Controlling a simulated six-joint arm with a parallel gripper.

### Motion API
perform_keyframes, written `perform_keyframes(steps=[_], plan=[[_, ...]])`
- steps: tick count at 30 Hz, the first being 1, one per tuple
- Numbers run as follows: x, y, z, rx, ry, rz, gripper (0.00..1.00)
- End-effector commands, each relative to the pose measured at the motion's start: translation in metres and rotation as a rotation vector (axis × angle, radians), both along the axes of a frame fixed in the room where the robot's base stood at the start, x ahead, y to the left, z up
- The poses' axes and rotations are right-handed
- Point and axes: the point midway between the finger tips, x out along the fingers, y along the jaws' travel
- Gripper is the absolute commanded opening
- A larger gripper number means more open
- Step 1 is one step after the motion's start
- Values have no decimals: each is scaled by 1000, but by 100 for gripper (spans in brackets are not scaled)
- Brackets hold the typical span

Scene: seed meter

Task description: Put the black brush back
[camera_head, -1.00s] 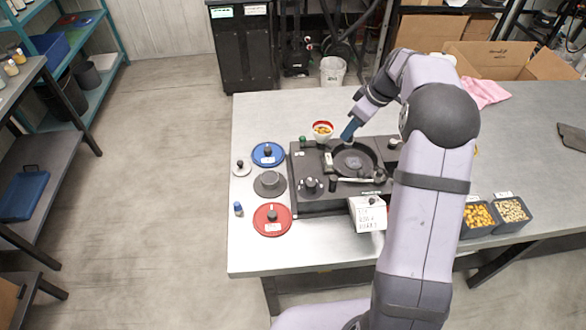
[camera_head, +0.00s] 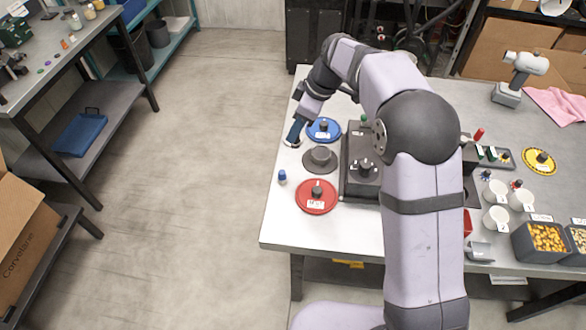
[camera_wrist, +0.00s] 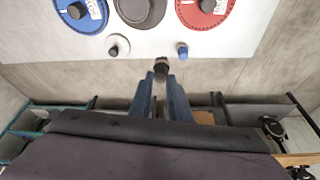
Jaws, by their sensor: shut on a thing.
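My gripper (camera_wrist: 160,90) has blue fingers, shut on a small dark, stubby thing with a rounded end, which looks like the black brush (camera_wrist: 160,68). In the head view my gripper (camera_head: 293,137) hangs over the left edge of the table, by a small white disc (camera_head: 287,143); the held thing cannot be made out there. In the wrist view the white disc (camera_wrist: 119,52) carries a dark knob and lies on the table, apart from the brush. A small blue-topped piece (camera_wrist: 183,50) stands on the table to its right.
A blue disc (camera_head: 332,133), a grey disc (camera_head: 310,167) and a red disc (camera_head: 304,201) lie left of the black machine (camera_head: 361,184), which my arm partly hides. White cups (camera_head: 496,220) and seed bins (camera_head: 521,247) stand at the right. Bare tabletop (camera_head: 345,230) lies in front.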

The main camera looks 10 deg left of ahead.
Motion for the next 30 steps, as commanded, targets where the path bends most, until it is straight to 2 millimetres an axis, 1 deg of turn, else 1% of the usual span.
perform_keyframes(steps=[1,3,5,11,15,22,25,30], plan=[[-4,10,-5,1,-1,11,0],[-9,22,-8,0,-1,7,0],[-9,26,-8,0,-2,-22,0],[0,18,-6,1,-1,-176,0],[7,13,-7,1,-2,-309,0],[17,10,-6,0,-4,-530,0],[19,10,-5,0,-3,-599,0],[19,10,-6,1,-2,-662,0]])
